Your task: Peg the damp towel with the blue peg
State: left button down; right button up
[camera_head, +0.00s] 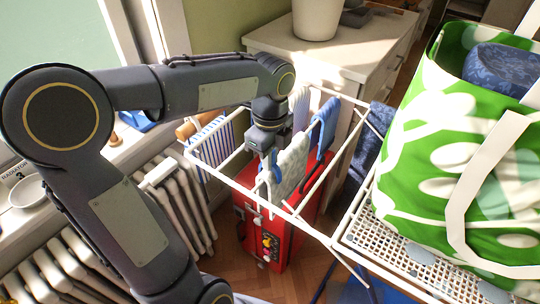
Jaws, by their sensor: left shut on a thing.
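My left gripper (267,165) points down over the white wire drying rack (318,232), just left of a pale grey towel (292,163) that hangs over the rack. Its jaws are shut on a small blue thing, which looks like the blue peg (275,162); the fingers hide most of it. The pale towel is close to the fingertips; I cannot tell whether the peg touches it. Nothing in the picture shows which cloth is damp. My right gripper is out of view.
A blue-and-white striped cloth (212,143), a blue cloth (326,122) and a dark blue towel (372,140) hang nearby. A red case (262,236) stands below the rack. A green patterned bag (430,160) fills the right. A radiator (178,205) stands left; a white cabinet (350,60) stands behind.

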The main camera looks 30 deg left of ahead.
pick_arm(q)
jog(key=c, duration=1.4)
grip_release()
notch_tip(320, 180, up, 8)
jog(key=shift+f+p, duration=0.1)
jog(key=shift+p, duration=0.4)
jog(key=s+d+f+n+t+h, duration=0.1)
jog(key=s+f+n+t, duration=0.1)
jog(key=s+n, duration=0.3)
jog(key=s+d+f+n+t+h+p, duration=0.1)
jog(key=s+d+f+n, duration=0.1)
jog(key=s+n, duration=0.3)
jog(key=s+d+f+n+t+h+p, duration=0.1)
jog(key=s+n, duration=0.4)
jog(key=n, duration=0.5)
jog(key=shift+s+d+f+n+t+h, duration=0.15)
jog(key=shift+f+t+h, duration=0.1)
jog(key=shift+t, duration=0.15)
jog(key=shift+s+f+n+t+h, duration=0.1)
jog(key=shift+f+n+t+h, duration=0.1)
jog(key=shift+t, duration=0.2)
